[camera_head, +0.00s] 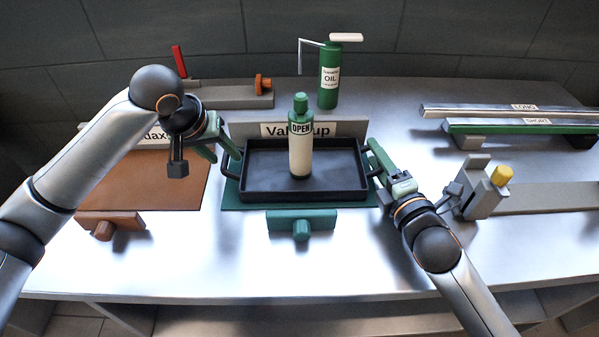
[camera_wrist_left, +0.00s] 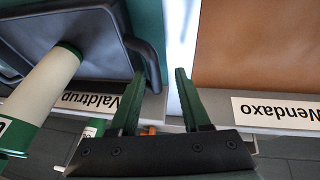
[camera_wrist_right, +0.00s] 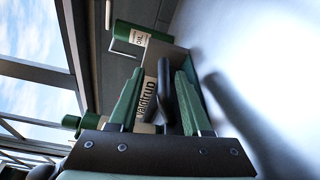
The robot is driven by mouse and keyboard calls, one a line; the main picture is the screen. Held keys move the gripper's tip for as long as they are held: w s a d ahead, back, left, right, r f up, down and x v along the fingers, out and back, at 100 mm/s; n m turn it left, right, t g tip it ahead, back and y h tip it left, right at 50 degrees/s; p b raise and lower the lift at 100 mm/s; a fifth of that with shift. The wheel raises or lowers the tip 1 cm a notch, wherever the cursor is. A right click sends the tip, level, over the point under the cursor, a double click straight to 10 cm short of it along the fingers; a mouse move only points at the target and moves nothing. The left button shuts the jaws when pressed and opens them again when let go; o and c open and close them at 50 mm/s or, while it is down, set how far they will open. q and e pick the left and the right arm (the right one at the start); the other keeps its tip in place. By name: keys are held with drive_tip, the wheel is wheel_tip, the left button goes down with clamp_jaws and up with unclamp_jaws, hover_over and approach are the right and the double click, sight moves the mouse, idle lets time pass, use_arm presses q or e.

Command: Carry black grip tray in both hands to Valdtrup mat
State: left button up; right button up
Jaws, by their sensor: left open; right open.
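The black grip tray (camera_head: 335,192) sits level on the green Valdtrup mat (camera_head: 231,197), in front of the Valdtrup sign (camera_head: 352,129). A cream and green bottle (camera_head: 301,150) marked OPEN stands upright in the tray. My left gripper (camera_head: 214,143) is open and empty by the tray's left handle (camera_head: 232,160). In the left wrist view that handle (camera_wrist_left: 147,62) lies beside one finger, and bare table shows between the fingers. My right gripper (camera_head: 374,152) is open at the tray's right side. In the right wrist view the right handle (camera_wrist_right: 166,95) shows between its open fingers.
A brown mat (camera_head: 155,185) with a Wendaxo sign (camera_wrist_left: 275,113) lies to the left. A green oil can (camera_head: 328,85) stands behind. Long rails (camera_head: 520,127) and a grey block with a yellow knob (camera_head: 501,175) are at the right. A teal block (camera_head: 302,222) sits in front of the mat.

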drive_tip(key=v, duration=1.1)
use_arm(q)
drive_tip(key=v, duration=1)
drive_tip(key=shift+s+r, duration=0.2)
drive_tip(key=shift+r, duration=0.15)
use_arm(e)
drive_tip(key=shift+s+d+r, duration=0.1)
drive_tip(key=shift+s+d, duration=0.1)
drive_tip(key=shift+s, duration=0.25)
